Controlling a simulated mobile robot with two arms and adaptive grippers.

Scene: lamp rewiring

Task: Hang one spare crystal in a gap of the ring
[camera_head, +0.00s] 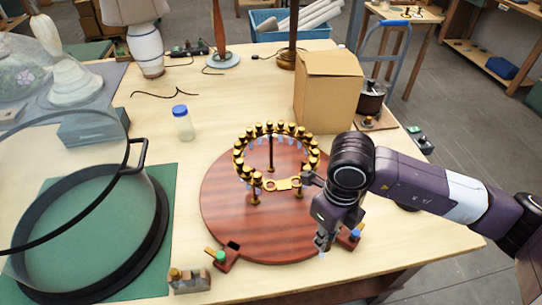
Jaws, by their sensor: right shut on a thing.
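The gold ring (241,141) stands on posts above a round reddish wooden board (225,205). Gold caps line it, and several small pale blue crystals hang inside its far side. Its front has a stretch with a flat gold link piece (283,184) and fewer caps. My right gripper (322,243) points down over the board's front right edge, in front of the ring and apart from it. It is shut on a small pale crystal (322,255), mostly hidden by the fingers. My left gripper is not in view.
Small dark red holders with green (221,257) and blue (355,234) parts sit at the board's front edge. A cardboard box (328,95) stands behind right, a blue-capped jar (183,124) behind left. A large dark-rimmed glass cover (150,235) lies left.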

